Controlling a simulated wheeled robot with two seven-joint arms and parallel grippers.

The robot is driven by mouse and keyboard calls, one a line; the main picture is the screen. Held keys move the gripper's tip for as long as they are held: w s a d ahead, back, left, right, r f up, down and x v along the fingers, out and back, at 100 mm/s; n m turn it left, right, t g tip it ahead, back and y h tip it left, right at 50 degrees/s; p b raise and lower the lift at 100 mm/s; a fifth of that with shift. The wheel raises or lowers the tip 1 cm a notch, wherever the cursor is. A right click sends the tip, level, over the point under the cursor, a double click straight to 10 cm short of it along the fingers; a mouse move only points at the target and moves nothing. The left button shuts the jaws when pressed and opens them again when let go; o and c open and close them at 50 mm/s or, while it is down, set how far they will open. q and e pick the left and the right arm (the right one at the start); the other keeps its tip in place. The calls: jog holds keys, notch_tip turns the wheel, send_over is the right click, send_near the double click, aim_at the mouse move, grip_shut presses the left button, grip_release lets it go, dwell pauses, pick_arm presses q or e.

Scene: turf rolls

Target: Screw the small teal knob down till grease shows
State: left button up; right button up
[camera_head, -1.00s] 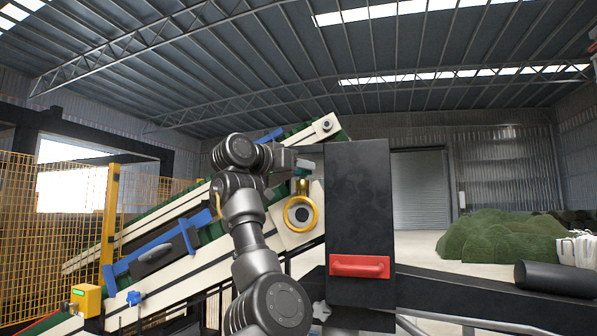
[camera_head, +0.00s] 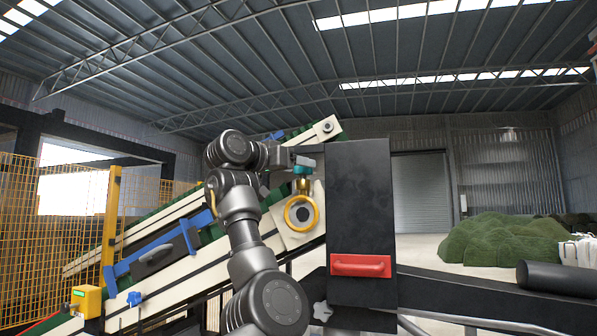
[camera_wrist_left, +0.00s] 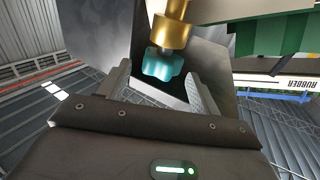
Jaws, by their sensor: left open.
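The small teal knob (camera_head: 302,170) sits on a brass fitting (camera_head: 304,187) on the conveyor's upper end, beside the black upright box. In the left wrist view the knob (camera_wrist_left: 163,67) shows lobed sides and hangs from the brass body (camera_wrist_left: 173,32). My left gripper (camera_head: 301,160) is at the knob. In the left wrist view its two fingers (camera_wrist_left: 157,72) stand apart, one on each side of the knob, with gaps visible; I see no contact. No grease can be made out. My right gripper is not in view.
A yellow ring (camera_head: 301,213) surrounds the bearing below the fitting. The black box (camera_head: 360,215) with a red handle (camera_head: 360,265) stands close on the right. A yellow mesh fence (camera_head: 60,215) is at left. Green turf heaps (camera_head: 500,240) lie far right.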

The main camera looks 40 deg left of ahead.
pick_arm(q)
jog(key=s+a+b, duration=0.1)
jog(key=s+b, duration=0.4)
jog(key=s, duration=0.4)
jog(key=shift+s+a+b, duration=0.2)
jog(key=shift+a+b, duration=0.1)
